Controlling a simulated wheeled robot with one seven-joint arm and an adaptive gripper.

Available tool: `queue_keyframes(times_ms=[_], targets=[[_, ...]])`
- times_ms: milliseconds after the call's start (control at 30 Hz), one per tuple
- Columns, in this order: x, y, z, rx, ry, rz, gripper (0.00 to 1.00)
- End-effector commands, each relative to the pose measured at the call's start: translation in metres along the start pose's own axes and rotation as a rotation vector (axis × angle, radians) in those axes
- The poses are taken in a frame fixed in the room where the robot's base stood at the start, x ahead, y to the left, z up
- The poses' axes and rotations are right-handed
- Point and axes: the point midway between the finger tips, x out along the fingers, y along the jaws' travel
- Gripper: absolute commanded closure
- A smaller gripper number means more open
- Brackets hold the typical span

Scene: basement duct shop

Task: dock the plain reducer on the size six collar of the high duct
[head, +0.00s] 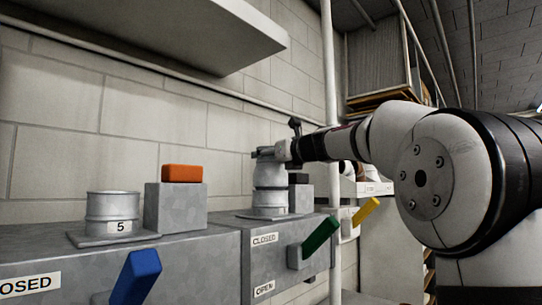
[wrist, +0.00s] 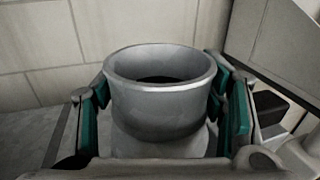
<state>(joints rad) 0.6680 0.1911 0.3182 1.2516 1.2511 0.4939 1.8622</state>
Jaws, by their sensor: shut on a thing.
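My gripper (head: 272,153) is shut on the plain reducer (head: 270,176), a grey metal ring-like piece. In the wrist view the teal pads of my gripper (wrist: 165,105) press on both sides of the reducer (wrist: 160,95), whose open rim faces up. The reducer looks upright, over a collar (head: 268,202) on the right-hand grey duct (head: 225,262). I cannot tell whether it is fully seated or where reducer ends and collar begins. No number is readable on this collar. Another collar marked 5 (head: 112,212) stands open and empty on the duct to the left.
An orange block (head: 182,173) sits on a grey box between the collars. A dark-topped grey box (head: 300,197) stands right beside the held reducer. Blue (head: 140,276), green (head: 320,237) and yellow (head: 366,210) handles stick out in front. A pale shelf (head: 170,35) overhangs above.

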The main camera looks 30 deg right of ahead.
Motion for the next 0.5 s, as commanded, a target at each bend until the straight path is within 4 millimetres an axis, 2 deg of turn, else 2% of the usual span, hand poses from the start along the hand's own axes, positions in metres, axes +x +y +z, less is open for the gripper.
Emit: queue_keyframes(times_ms=[500], targets=[[0.0006,0.0003,-0.0031,-0.001,-0.001,0.000,0.88]])
